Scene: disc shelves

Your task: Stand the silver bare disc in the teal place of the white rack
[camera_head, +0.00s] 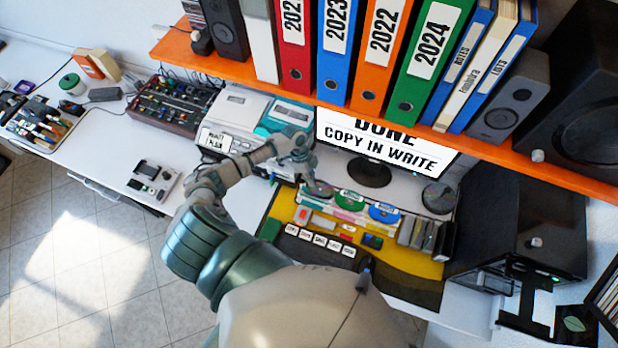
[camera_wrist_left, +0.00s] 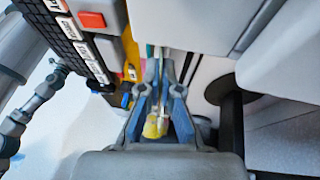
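The silver bare disc (camera_head: 319,188) is at the left end of the white rack (camera_head: 343,214), in line with a green disc (camera_head: 349,200) and a blue disc (camera_head: 384,212). My left gripper (camera_head: 309,176) reaches down to this silver disc from behind. In the wrist view its fingers (camera_wrist_left: 160,62) come close together around a thin edge-on strip; it looks shut on the disc. The teal place is too small to make out, so I cannot tell whether the disc is seated there. My right gripper is out of view.
The monitor (camera_head: 385,150) stands close behind, under an orange shelf (camera_head: 400,122) with binders. Grey cases (camera_head: 415,232) are beside the rack, and a keyboard with labels (camera_head: 320,243) is in front.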

